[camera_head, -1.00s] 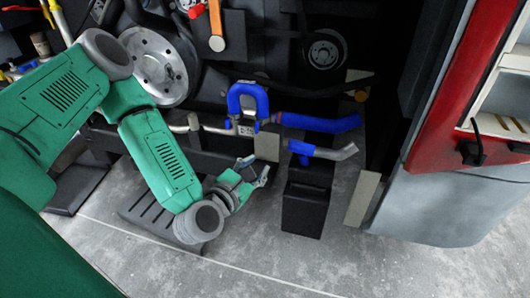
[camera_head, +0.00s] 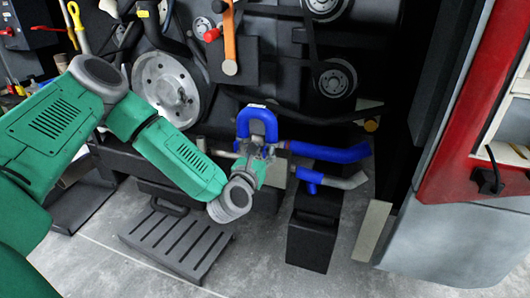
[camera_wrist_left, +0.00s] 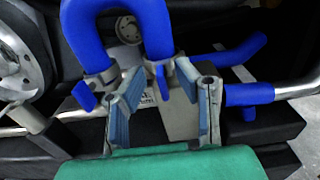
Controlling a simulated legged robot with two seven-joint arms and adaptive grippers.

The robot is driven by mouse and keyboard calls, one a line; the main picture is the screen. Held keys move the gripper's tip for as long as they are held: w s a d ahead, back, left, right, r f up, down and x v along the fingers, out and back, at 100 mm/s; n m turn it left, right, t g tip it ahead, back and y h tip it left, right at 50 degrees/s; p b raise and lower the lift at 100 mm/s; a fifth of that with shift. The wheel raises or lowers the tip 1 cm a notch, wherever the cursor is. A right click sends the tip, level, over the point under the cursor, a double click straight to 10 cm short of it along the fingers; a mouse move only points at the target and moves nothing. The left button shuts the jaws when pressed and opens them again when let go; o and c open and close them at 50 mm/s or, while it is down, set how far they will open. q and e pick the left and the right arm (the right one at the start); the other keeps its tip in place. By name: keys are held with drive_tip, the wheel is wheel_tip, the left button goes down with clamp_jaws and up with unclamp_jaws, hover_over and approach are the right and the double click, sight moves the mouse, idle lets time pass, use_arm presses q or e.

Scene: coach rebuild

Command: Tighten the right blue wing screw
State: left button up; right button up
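A blue U-shaped hose (camera_head: 258,112) stands upright on the engine, with metal clamps at its lower ends. In the left wrist view the hose (camera_wrist_left: 154,28) fills the top. The right blue wing screw (camera_wrist_left: 162,84) is a small blue tab below its right end, and the left blue wing screw (camera_wrist_left: 84,97) is below the left end. My left gripper (camera_head: 262,152) is at the foot of the hose. In the wrist view its fingers (camera_wrist_left: 160,75) are apart, one on each side of the right screw, with visible gaps. The head view does not show that screw clearly.
A blue hose with a metal end (camera_head: 330,180) and a longer blue hose (camera_head: 330,152) lie to the right. A black box (camera_head: 312,235) stands below them. A slotted black step (camera_head: 175,240) is on the grey floor. A red and grey body panel (camera_head: 455,215) bounds the right side.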

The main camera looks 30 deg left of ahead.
use_arm(q)
drive_tip(key=shift+w+a, duration=0.15)
drive_tip(key=shift+w, duration=0.5)
clamp_jaws()
